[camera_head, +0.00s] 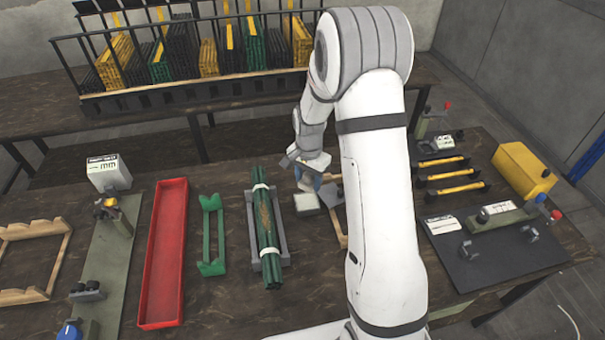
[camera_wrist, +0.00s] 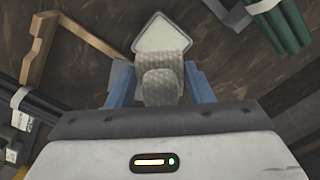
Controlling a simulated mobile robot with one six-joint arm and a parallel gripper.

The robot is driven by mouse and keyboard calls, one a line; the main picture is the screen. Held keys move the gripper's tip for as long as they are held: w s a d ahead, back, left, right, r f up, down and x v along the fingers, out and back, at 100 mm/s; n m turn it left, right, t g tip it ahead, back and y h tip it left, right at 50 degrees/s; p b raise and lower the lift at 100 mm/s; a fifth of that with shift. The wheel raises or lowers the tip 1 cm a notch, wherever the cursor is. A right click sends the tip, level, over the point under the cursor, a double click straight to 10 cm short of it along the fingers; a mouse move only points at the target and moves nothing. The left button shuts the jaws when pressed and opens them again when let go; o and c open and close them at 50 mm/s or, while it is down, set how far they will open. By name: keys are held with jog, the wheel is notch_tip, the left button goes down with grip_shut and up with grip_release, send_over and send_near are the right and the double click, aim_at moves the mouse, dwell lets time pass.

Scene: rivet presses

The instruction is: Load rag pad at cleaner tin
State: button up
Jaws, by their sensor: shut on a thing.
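My gripper (camera_wrist: 158,78) has blue fingers shut on a pale, textured rag pad (camera_wrist: 165,69). The pad overlaps the near part of the cleaner tin (camera_wrist: 161,33), a small light-topped box on the bench. I cannot tell whether pad and tin touch. In the head view the tin (camera_head: 306,202) sits in the middle of the bench, and my gripper (camera_head: 312,181) is just behind and above it. The pad cannot be made out clearly in the head view.
Green rods (camera_head: 265,228) lie in a grey cradle left of the tin. A wooden frame (camera_head: 334,212) is close on its right, partly behind my arm. Further left are a green bracket (camera_head: 211,235) and a red tray (camera_head: 165,250). A dark fixture plate (camera_head: 490,250) is at right.

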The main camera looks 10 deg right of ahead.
aim_at(306, 203)
jog(key=shift+s+a+f+b, duration=0.1)
jog(key=shift+a+f+b, duration=0.1)
jog(key=shift+f+b, duration=0.95)
jog(key=shift+a+f+b, duration=0.15)
jog(key=shift+f+b, duration=0.3)
jog(key=shift+f, duration=1.3)
jog(key=shift+s+f+b, duration=0.1)
jog(key=shift+f+b, duration=0.3)
jog(key=shift+r, duration=0.1)
jog(key=shift+r+p, duration=2.05)
jog(key=shift+r, duration=1.45)
